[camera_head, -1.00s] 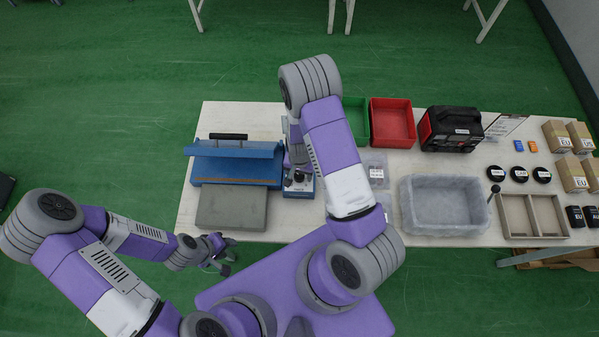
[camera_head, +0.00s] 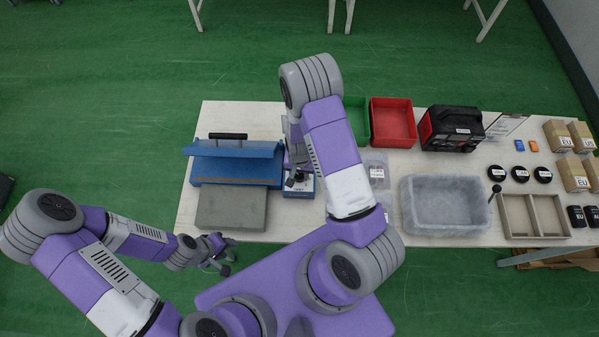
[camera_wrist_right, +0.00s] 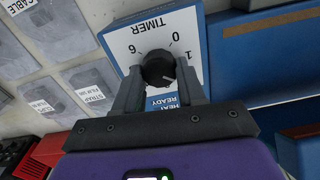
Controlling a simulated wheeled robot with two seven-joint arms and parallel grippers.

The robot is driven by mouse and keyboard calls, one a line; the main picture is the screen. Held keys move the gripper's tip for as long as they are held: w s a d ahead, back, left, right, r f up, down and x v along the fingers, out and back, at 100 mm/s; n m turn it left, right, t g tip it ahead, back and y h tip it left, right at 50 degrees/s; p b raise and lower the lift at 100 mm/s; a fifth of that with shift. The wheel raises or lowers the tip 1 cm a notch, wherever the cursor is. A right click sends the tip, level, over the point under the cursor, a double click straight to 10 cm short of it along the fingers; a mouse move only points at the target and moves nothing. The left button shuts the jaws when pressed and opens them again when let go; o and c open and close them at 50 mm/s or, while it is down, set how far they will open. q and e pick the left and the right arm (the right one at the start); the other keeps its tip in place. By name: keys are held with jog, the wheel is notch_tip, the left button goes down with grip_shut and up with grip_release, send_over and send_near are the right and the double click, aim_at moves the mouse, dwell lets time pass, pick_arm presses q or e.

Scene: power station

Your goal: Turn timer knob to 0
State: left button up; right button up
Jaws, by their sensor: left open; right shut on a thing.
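The black timer knob (camera_wrist_right: 158,69) sits on a white panel with a blue edge (camera_wrist_right: 198,35), marked TIMER, in the right wrist view. The figures 6, 0 and 1 show around it, with 0 at the upper right. A small pale mark shows on the knob's lower right side. My right gripper (camera_wrist_right: 157,76) is shut on the knob, one finger on each side. In the head view my right gripper (camera_head: 298,178) is at the blue control box (camera_head: 303,191), partly hidden by my arm. My left gripper (camera_head: 222,257) is open and empty, below the table's front edge.
A blue sealing machine (camera_head: 235,170) with a grey plate (camera_head: 232,208) stands left of the box. Clear packs (camera_wrist_right: 87,88) lie beside the panel.

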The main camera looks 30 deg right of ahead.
jog(key=n+b, duration=0.1)
jog(key=n, duration=0.3)
jog(key=shift+b, duration=0.4)
jog(key=n+b, duration=0.1)
jog(key=n, duration=0.3)
jog(key=shift+a+n+b, duration=0.1)
jog(key=shift+n+b, duration=0.3)
jog(key=n+b, duration=0.1)
jog(key=n, duration=0.3)
jog(key=shift+b, duration=0.35)
jog(key=shift+n+b, duration=0.5)
jog(key=shift+n, duration=1.4)
jog(key=shift+a, duration=0.1)
jog(key=o, duration=1.1)
jog(key=shift+c, duration=0.2)
